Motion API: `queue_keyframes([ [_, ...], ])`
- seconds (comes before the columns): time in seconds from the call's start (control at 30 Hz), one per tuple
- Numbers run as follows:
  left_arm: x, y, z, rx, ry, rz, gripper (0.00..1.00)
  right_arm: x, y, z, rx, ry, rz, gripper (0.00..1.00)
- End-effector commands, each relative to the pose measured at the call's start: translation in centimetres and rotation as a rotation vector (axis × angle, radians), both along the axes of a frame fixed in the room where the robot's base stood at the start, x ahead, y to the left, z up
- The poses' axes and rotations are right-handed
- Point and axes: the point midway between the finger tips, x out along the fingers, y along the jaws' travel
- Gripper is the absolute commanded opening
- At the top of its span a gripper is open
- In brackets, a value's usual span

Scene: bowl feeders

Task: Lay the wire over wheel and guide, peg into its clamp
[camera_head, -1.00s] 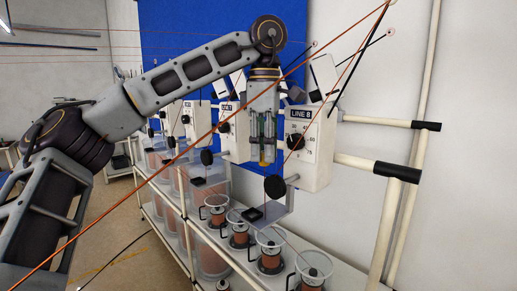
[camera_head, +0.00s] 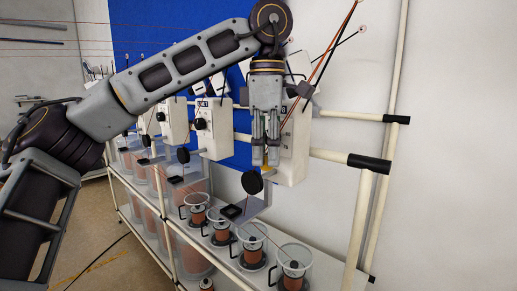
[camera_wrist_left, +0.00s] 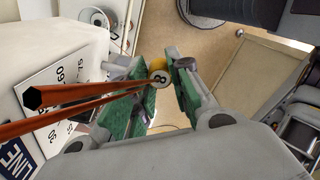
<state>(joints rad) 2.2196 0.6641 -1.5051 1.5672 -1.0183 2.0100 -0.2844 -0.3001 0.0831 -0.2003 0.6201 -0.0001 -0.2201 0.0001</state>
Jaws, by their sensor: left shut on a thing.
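My left gripper (camera_head: 265,158) points down in front of the white LINE 8 box (camera_head: 297,155) and partly hides it. In the left wrist view its green-lined fingers are shut on a small yellow peg with an 8 on its end (camera_wrist_left: 160,78). Orange wire (camera_wrist_left: 90,95) runs from the left to the peg, and in the head view the wire (camera_head: 318,75) slants to the upper right. A black wheel (camera_head: 252,182) stands just below the fingertips, apart from them. A grey bracket with a black square guide (camera_head: 231,211) is below it. I cannot make out the clamp.
Several copper spools (camera_head: 254,250) stand on the white shelf below. Other white feeder boxes (camera_head: 212,130) are in a row to the left. White rails with black ends (camera_head: 368,161) stick out at right.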

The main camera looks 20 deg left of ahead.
Motion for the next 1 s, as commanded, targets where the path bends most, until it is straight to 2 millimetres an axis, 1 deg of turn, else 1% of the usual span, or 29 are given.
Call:
queue_keyframes([
  [0.2,-0.6,-1.5,0.0,0.000,0.000,-0.002,0.00,0.0,0.0,0.0,0.000,0.000,0.000,0.40],
  [0.3,-0.9,-2.0,0.0,0.000,0.000,0.000,0.00,0.0,0.0,0.0,0.000,0.000,0.000,0.40],
  [0.8,-4.5,-1.7,0.0,0.000,-0.001,-0.001,0.00,0.0,0.6,-0.1,0.006,0.000,-0.002,0.40],
  [1.0,-5.5,-1.6,0.0,0.000,-0.001,0.000,0.00,0.0,0.6,-0.1,0.007,-0.001,-0.002,0.40],
])
